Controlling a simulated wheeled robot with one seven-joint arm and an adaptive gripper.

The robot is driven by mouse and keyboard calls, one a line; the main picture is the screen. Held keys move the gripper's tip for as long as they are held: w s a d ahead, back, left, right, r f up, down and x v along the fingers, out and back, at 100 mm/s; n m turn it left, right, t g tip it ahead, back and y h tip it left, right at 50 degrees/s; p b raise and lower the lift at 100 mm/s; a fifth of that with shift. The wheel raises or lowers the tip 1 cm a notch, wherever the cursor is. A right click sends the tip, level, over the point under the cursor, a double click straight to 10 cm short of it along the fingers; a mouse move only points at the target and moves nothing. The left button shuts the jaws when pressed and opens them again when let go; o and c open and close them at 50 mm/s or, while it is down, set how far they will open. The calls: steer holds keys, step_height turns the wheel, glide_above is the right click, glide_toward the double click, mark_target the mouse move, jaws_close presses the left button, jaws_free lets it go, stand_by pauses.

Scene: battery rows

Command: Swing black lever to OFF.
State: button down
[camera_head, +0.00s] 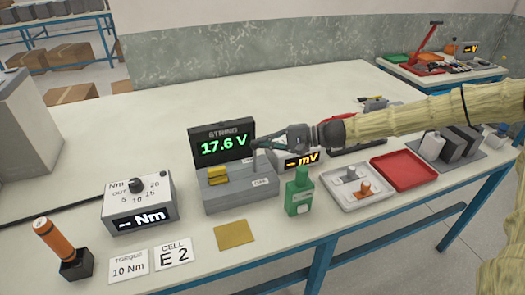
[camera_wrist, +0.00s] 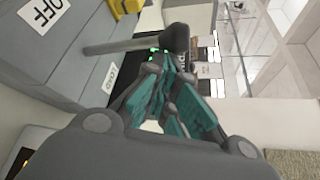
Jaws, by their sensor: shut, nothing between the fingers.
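The grey switch box (camera_head: 240,198) stands on the bench below a black STRING display (camera_head: 222,142) reading 17.6 V. In the wrist view the dark lever (camera_wrist: 125,46) sticks out from the box and ends in a rounded knob (camera_wrist: 175,38). An OFF label (camera_wrist: 42,13) is at upper left, and a LOAD label (camera_wrist: 110,77) is beside the lever. My gripper (camera_head: 258,146) is shut and empty, its tips close to the knob. In the wrist view the gripper tips (camera_wrist: 168,64) lie just below the knob; I cannot tell whether they touch. In the head view the lever is hard to make out near my fingers.
A yellow block (camera_head: 217,175) sits on the box. An mV meter (camera_head: 300,160) and a green bottle (camera_head: 299,192) stand close on the right, with a white tray (camera_head: 335,205) and a red tray (camera_head: 404,171) beyond. The bench behind the display is clear.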

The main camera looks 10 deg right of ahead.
steer(key=shift+s+f+b, duration=0.15)
steer(key=shift+s+b, duration=0.15)
steer(key=shift+s+d+b, duration=0.15)
steer(key=shift+s+b, duration=0.75)
steer(key=shift+s, duration=0.1)
steer(key=shift+r, duration=0.2)
